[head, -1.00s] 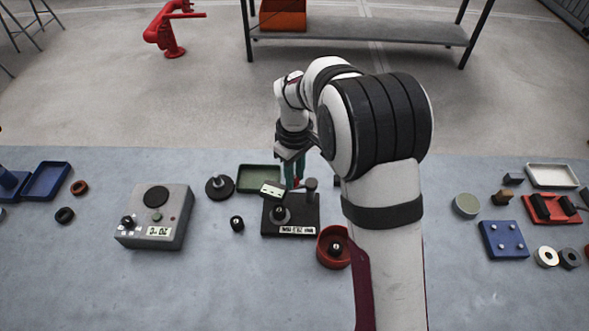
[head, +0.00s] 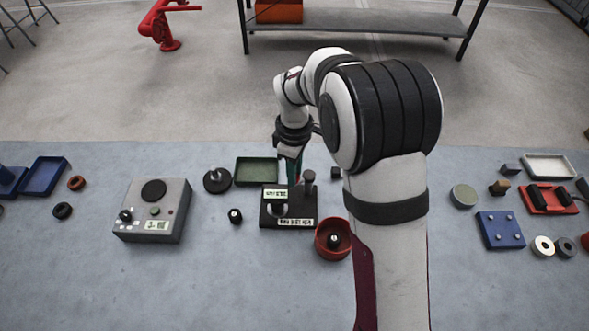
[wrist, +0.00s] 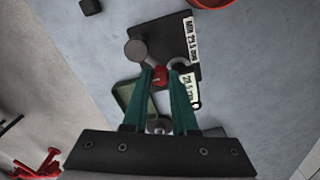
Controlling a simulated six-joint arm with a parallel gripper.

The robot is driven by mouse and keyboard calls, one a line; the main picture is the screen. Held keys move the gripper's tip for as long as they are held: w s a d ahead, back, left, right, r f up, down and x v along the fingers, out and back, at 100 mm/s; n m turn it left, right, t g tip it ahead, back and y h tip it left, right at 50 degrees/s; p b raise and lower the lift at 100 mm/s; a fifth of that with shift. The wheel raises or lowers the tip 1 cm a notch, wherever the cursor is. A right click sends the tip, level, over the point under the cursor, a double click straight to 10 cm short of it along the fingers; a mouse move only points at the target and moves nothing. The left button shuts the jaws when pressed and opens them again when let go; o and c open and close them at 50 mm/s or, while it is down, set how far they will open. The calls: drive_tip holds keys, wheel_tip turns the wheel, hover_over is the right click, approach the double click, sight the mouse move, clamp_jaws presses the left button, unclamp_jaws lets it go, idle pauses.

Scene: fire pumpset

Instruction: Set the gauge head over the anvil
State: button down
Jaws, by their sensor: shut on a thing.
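The black gauge stand (head: 307,211) sits on the bench with a labelled base and an upright post with a round dark knob (head: 308,178). The gauge head (head: 275,194), with a pale green readout and a grey curved part below, is over the left half of the base. It also shows in the wrist view (wrist: 189,90). My gripper (head: 294,178) is behind the stand, its teal fingers shut on a small red part (wrist: 160,76) beside the head, apparently its grip. The anvil is mostly hidden by the head; I cannot tell their exact alignment.
A green tray (head: 258,160) lies just behind the stand. A red bowl (head: 322,248) with a dark piece is close at the front right. A small black piece (head: 235,216) and a grey control box (head: 175,222) are at the left. My arm covers the bench right of the stand.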

drive_tip(key=c, duration=0.7)
unclamp_jaws()
wheel_tip(320, 180, up, 16)
drive_tip(key=shift+f, duration=0.1)
drive_tip(key=s+d+f+m, duration=0.1)
drive_tip(key=s+d+m, duration=0.1)
drive_tip(key=s+m, duration=0.4)
drive_tip(key=s+d+f+m+y, duration=0.1)
drive_tip(key=s+d+f+m, duration=0.1)
drive_tip(key=s+m, duration=0.5)
drive_tip(key=s+d+f+m, duration=0.2)
drive_tip(key=s+m, duration=0.4)
drive_tip(key=s, duration=0.9)
drive_tip(key=shift+d+f+y, duration=0.2)
drive_tip(key=shift+d+y, duration=0.2)
drive_tip(key=shift+d, duration=0.35)
